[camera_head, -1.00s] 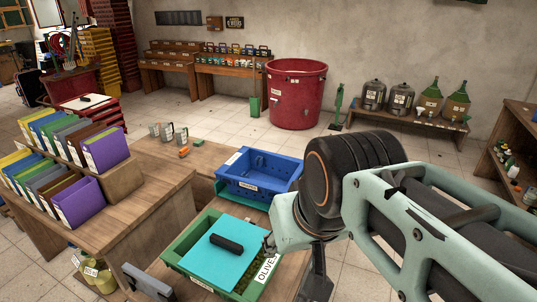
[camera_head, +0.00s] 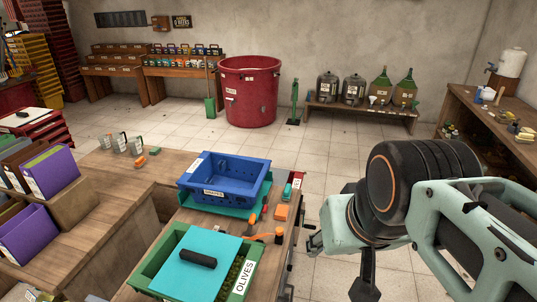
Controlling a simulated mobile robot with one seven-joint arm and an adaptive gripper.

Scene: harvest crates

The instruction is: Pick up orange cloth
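A small flat orange piece (camera_head: 281,212), which may be the orange cloth, lies on the wooden bench at its right edge, just right of the blue crate. It is too small to be sure that it is fabric. Another small orange thing (camera_head: 140,161) lies farther back on the bench, near several small cups. My gripper (camera_head: 366,288) shows only in part at the bottom, off the bench's right side and apart from the orange piece. Its fingertips are not clearly visible, so I cannot see whether it is open or holds anything.
A blue crate (camera_head: 222,195) and a green olives crate (camera_head: 232,289) with a turquoise lid (camera_head: 180,270) stand on the bench (camera_head: 160,195). An orange-handled tool (camera_head: 266,237) lies between them and the edge. Purple binders (camera_head: 50,172) stand left.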

